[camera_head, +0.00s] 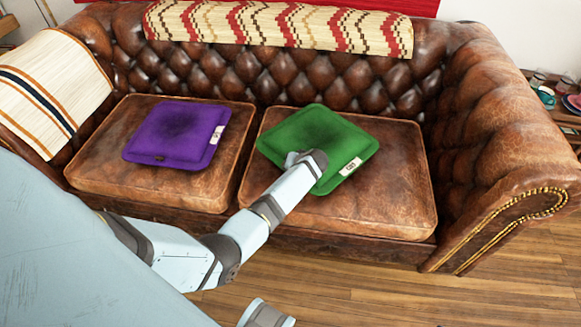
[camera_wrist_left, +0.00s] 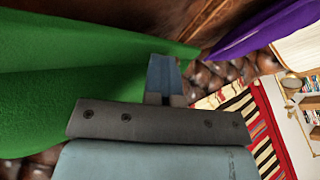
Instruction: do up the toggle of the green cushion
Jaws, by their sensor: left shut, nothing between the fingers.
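The green cushion (camera_head: 318,131) lies on the right seat of the brown leather sofa, with a pale label (camera_head: 350,167) at its front right edge. My left arm reaches over its front left part. My left gripper (camera_head: 291,158) is at the cushion, its fingers mostly hidden behind the wrist. In the left wrist view the gripper (camera_wrist_left: 163,75) is shut and empty, close beside the green cloth (camera_wrist_left: 60,75); I cannot tell whether it touches. I cannot make out the green cushion's toggle; my arm covers part of the front edge.
A purple cushion (camera_head: 175,134) lies on the left seat, with a small dark piece at its front edge. The sofa's right armrest (camera_head: 500,130) rises beside the right seat. A striped throw (camera_head: 280,27) hangs over the backrest. The right seat's front right (camera_head: 395,200) is bare.

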